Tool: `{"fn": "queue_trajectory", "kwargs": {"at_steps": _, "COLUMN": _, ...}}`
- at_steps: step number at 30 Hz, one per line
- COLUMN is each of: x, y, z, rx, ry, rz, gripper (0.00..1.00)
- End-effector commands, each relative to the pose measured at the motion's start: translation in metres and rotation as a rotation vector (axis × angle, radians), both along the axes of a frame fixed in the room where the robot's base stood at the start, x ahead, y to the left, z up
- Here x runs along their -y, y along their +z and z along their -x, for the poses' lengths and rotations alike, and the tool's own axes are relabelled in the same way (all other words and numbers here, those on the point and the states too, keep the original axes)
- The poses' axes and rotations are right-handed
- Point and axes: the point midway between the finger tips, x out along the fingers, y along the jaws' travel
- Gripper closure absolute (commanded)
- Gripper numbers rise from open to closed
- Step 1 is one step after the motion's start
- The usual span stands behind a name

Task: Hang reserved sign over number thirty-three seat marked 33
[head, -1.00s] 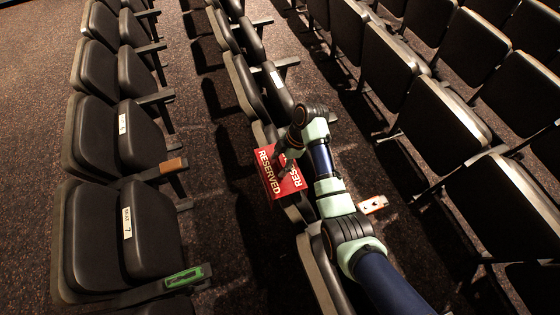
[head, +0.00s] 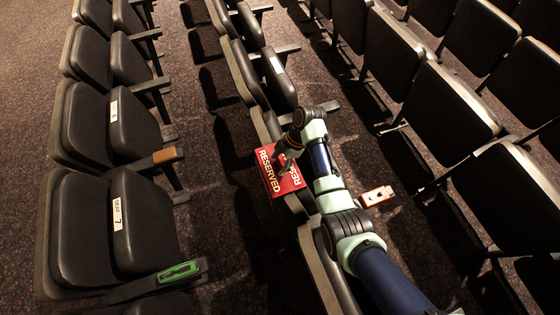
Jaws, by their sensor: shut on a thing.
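The red reserved sign (head: 268,180) is a folded two-panel sign with "RESERVED" in white letters. It shows in the middle of the head view, over the top of a seat back in the middle row. My gripper (head: 283,160) is shut on the sign near its upper fold. Whether the sign touches the seat back below it, I cannot tell. A seat in the middle row (head: 278,80) has a white tag, but its number is too small to read. No tag reading 33 can be made out.
Left-row seats stand across an aisle; one bears the tag "SEAT 7" (head: 117,214). A green item (head: 179,271) and a brown item (head: 167,155) lie on armrests there. A small red-and-white item (head: 377,196) is right of my arm. More seats (head: 435,110) line the right.

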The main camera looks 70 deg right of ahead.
Motion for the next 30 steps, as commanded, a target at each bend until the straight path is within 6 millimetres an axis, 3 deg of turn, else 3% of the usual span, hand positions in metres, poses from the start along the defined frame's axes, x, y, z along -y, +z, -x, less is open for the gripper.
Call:
{"fn": "queue_trajectory", "kwargs": {"at_steps": 2, "x": 0.0, "y": 0.001, "z": 0.0, "rx": 0.0, "ry": 0.0, "rz": 0.0, "gripper": 0.98}}
{"fn": "queue_trajectory", "kwargs": {"at_steps": 3, "x": 0.0, "y": 0.001, "z": 0.0, "rx": 0.0, "ry": 0.0, "rz": 0.0, "gripper": 0.37}}
{"fn": "queue_trajectory", "kwargs": {"at_steps": 8, "x": 0.0, "y": 0.001, "z": 0.0, "rx": 0.0, "ry": 0.0, "rz": 0.0, "gripper": 0.1}}
{"fn": "queue_trajectory", "kwargs": {"at_steps": 19, "x": 0.001, "y": 0.004, "z": 0.001, "rx": 0.001, "ry": 0.0, "rz": 0.001, "gripper": 0.09}}
{"fn": "queue_trajectory", "kwargs": {"at_steps": 30, "x": 0.017, "y": 0.063, "z": 0.019, "rx": 0.001, "ry": -0.001, "rz": 0.001, "gripper": 0.09}}
